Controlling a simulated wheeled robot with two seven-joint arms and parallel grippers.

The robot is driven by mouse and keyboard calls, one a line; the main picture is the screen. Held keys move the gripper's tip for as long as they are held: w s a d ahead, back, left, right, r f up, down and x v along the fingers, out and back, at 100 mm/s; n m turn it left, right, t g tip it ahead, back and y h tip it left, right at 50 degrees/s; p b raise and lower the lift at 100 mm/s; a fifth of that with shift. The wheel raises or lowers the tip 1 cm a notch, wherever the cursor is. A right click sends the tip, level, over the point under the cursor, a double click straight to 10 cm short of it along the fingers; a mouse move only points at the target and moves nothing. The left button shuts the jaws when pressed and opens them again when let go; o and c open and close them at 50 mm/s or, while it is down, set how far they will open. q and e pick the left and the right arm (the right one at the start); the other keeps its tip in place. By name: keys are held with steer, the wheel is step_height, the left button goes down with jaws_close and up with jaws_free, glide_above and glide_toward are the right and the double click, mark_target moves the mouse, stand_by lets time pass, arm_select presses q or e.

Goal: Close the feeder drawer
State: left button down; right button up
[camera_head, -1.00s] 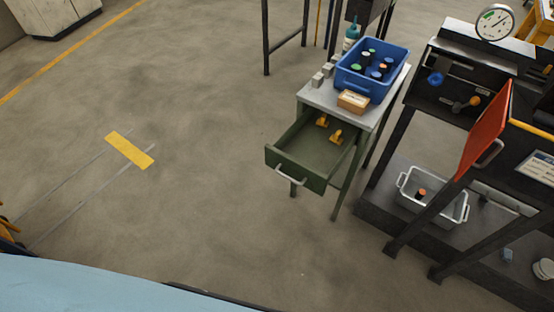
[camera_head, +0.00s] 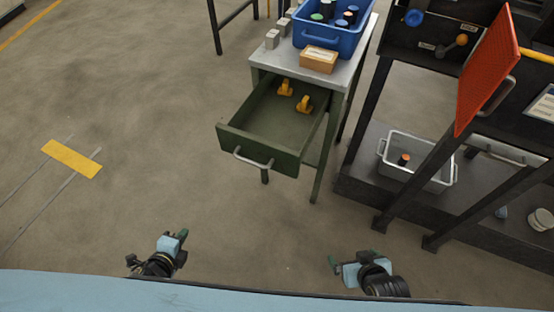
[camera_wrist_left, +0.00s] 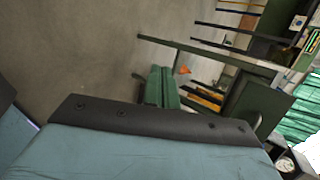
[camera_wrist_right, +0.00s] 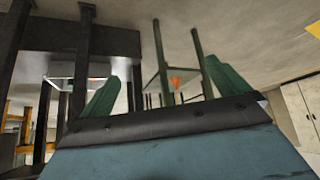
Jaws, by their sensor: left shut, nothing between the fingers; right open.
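The green feeder drawer (camera_head: 262,130) is pulled out from under the grey-topped table (camera_head: 350,75), with two small yellow pieces inside. Its metal handle (camera_head: 253,160) is on the front panel, facing me. My left gripper (camera_head: 182,235) is shut and empty, low in front and to the left of the drawer, apart from it. Its green fingers (camera_wrist_left: 160,86) lie together in the left wrist view. My right gripper (camera_head: 345,262) is open and empty, low to the right of the drawer. Its spread green fingers also show in the right wrist view (camera_wrist_right: 165,88).
A blue bin (camera_head: 335,38) of capped cylinders and a small cardboard box (camera_head: 319,59) stand on the table. The furnace with its raised red door (camera_head: 487,70) and a grey basket (camera_head: 420,165) are at the right. Open floor lies before the drawer.

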arm_select(q)
steer(key=w+d+r+m+t+h+b, duration=0.1)
steer(key=w+r+m+t+b, duration=0.2)
steer(key=w+r+m+b, duration=0.3)
steer(key=m+t+h+b, duration=0.3)
steer(key=m+h+b, duration=0.25)
steer(key=m, duration=0.75)
glide_toward(229, 142)
steer(key=d+v, duration=0.1)
steer(key=v, duration=0.6)
steer(key=shift+y, duration=0.45)
steer(key=x, duration=1.2)
steer(key=shift+w+r, duration=0.1)
steer(key=shift+r, duration=0.2)
steer(key=shift+w+d, duration=0.2)
steer(key=shift+w, duration=0.45)
arm_select(e)
steer(key=w+a+r+t, duration=0.1)
steer(key=w+r+t, duration=0.1)
steer(key=r, duration=0.6)
steer(key=w+a+r+t+y, duration=0.1)
steer(key=w+r+t, duration=0.2)
steer(key=r, duration=0.6)
steer(key=shift+r+t+y, duration=0.25)
steer(key=shift+t+y, duration=0.05)
